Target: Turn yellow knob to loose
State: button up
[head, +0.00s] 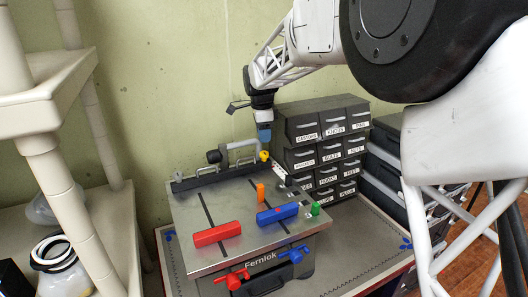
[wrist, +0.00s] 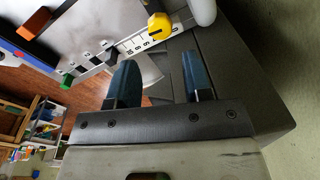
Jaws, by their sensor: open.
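In the wrist view the yellow knob (wrist: 159,26) is a rounded cap beside a numbered white scale (wrist: 135,43). My gripper (head: 264,136) hangs just above the knob in the head view. In the wrist view my gripper (wrist: 161,68) shows two blue fingers spread apart with nothing between them. The knob lies beyond the fingertips, apart from both. Its exact turn position cannot be read.
On the fixture top are a red block (head: 217,234), a blue block (head: 278,214), an orange peg (head: 260,193) and a green peg (head: 315,209). Red (head: 232,279) and blue (head: 293,255) handles are on its front. Labelled drawers (head: 322,147) stand close behind at the right.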

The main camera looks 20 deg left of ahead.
aim_at(264, 152)
jog(key=shift+w+r+m+g, duration=0.15)
jog(key=shift+m+g, duration=0.1)
jog(key=shift+m, duration=0.35)
jog(key=shift+w+m+g, duration=0.15)
jog(key=shift+m+g, duration=0.1)
jog(key=shift+m, duration=0.35)
jog(key=shift+f, duration=3.95)
